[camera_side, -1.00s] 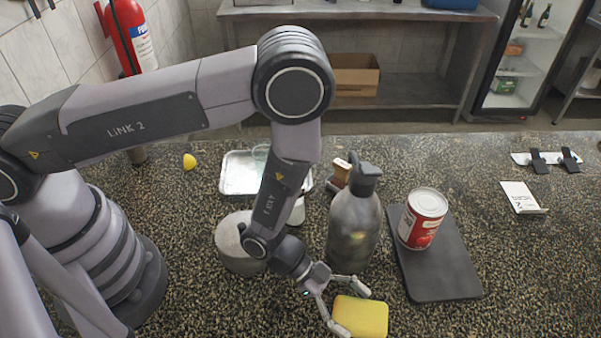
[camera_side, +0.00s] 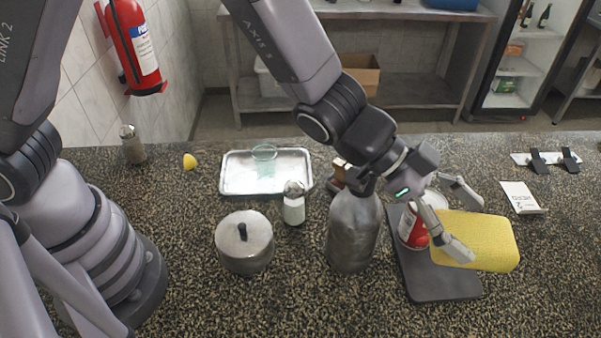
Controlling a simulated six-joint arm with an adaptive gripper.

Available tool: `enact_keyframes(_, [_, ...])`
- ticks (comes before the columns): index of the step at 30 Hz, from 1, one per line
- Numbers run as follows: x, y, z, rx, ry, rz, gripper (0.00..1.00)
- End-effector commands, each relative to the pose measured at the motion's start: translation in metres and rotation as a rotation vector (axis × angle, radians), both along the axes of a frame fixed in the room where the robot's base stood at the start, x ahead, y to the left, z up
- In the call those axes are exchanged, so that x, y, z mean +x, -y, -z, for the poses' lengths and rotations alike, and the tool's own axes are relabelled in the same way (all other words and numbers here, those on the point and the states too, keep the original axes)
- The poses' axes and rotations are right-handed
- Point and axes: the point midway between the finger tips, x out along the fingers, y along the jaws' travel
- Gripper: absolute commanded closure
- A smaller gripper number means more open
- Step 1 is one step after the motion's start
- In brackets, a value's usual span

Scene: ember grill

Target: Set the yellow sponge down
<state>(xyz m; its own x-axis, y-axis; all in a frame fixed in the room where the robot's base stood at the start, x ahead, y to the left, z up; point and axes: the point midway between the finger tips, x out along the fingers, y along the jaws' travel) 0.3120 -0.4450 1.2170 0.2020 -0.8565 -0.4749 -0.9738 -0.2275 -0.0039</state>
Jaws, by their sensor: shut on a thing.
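The yellow sponge (camera_side: 485,240) is a rounded block, held up in the air at the right of the side view. My gripper (camera_side: 465,222) is shut on its left end. The sponge looks raised above the counter and overlaps the dark board in the picture. I cannot tell its exact height. The red and white can (camera_side: 413,230) stands on the dark board (camera_side: 440,287), partly hidden behind my gripper.
A lidded pot (camera_side: 244,243), a shaker (camera_side: 293,205) and a metal tray (camera_side: 235,180) are further left. A white card (camera_side: 522,197) lies right. The front right counter (camera_side: 545,290) is clear.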

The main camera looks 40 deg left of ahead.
Motion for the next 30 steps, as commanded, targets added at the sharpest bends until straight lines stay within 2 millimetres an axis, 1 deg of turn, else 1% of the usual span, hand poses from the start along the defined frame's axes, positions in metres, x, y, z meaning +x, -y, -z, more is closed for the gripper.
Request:
enact_keyframes(1, [0.004,0.006,-0.023,-0.004,0.011,0.004,0.47])
enact_keyframes(2, [0.004,0.007,-0.028,-0.001,0.007,0.009,0.47])
enact_keyframes(4, [0.007,0.011,-0.047,-0.001,0.006,0.015,0.47])
enact_keyframes(9, [0.013,0.014,-0.078,0.0,0.004,0.019,0.47])
enact_keyframes(11, [0.017,0.013,-0.087,0.002,0.002,0.015,0.47])
enact_keyframes(14, [0.031,0.004,-0.104,0.002,0.003,-0.02,0.47])
enact_keyframes(16, [0.046,-0.008,-0.105,0.004,-0.003,-0.073,0.47])
enact_keyframes(20, [0.074,-0.035,-0.1,0.005,-0.007,-0.186,0.47])
enact_keyframes(23, [0.098,-0.062,-0.095,0.004,-0.007,-0.287,0.47])
enact_keyframes(26, [0.124,-0.096,-0.089,0.003,-0.009,-0.407,0.47])
enact_keyframes(27, [0.134,-0.111,-0.086,0.005,-0.009,-0.458,0.47])
enact_keyframes(29, [0.148,-0.136,-0.08,0.006,-0.01,-0.534,0.47])
enact_keyframes(30, [0.156,-0.153,-0.074,0.006,-0.011,-0.587,0.47])
